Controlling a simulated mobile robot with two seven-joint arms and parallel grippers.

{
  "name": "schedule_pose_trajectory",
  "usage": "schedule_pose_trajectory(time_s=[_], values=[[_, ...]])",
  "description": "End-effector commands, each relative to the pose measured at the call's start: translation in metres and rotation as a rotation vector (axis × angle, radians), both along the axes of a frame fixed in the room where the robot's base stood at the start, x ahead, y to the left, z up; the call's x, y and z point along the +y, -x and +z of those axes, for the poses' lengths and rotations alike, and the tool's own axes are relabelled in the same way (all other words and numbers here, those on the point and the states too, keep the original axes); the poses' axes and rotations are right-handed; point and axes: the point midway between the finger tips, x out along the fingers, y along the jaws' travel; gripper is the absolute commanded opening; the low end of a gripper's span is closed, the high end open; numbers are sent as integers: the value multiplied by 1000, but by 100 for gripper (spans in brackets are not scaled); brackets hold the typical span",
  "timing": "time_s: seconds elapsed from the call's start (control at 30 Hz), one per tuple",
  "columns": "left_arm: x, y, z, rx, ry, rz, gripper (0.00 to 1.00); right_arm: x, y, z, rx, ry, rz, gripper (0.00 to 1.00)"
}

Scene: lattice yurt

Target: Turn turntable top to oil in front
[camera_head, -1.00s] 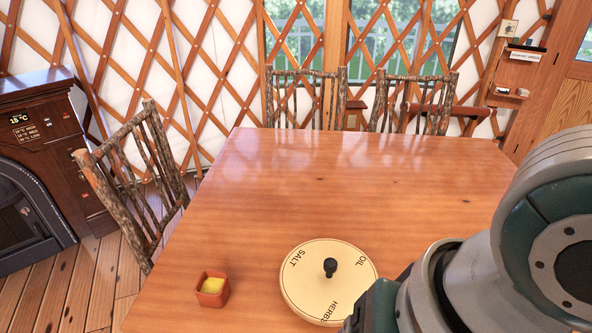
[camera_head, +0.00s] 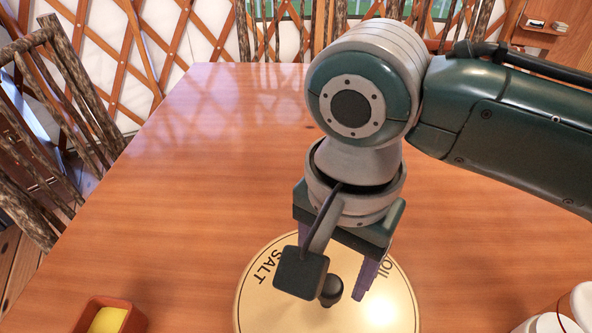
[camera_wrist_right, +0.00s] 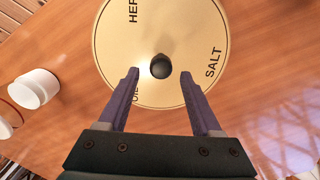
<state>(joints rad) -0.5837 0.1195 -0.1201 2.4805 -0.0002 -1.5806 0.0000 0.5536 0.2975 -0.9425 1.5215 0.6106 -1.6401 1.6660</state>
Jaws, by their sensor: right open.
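The round cream turntable top (camera_head: 252,306) lies on the table at the bottom of the head view, with a dark knob (camera_head: 331,290) at its middle. SALT reads at its left and OIL at its right; part of the top is hidden by my arm. In the right wrist view the turntable top (camera_wrist_right: 185,30) shows SALT at right, HERBS partly cut off at top left, and OIL partly behind a finger. My right gripper (camera_wrist_right: 165,82) is open above the top, its fingers either side of the knob (camera_wrist_right: 160,67) in that view; contact cannot be told. My left gripper is out of view.
The wooden table (camera_head: 180,190) is clear to the left and behind. An orange pot with a yellow top (camera_head: 108,318) stands at the front left. White containers (camera_head: 548,322) stand at the front right. A rustic chair (camera_head: 60,110) is at the left.

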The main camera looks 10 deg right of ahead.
Motion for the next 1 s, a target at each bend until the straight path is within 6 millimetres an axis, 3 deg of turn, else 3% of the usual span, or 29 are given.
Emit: schedule_pose_trajectory(time_s=[0.1, 0.23, 0.63, 1.0], values=[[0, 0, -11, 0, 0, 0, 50, 0, 0, -26, 1, 2, 1, 66], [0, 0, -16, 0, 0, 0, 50, 0, 0, -43, 0, 1, 2, 66], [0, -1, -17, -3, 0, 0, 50, 0, 0, -51, -2, -1, 2, 66], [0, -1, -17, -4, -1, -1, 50, 0, 0, -51, -2, -1, 2, 25]])
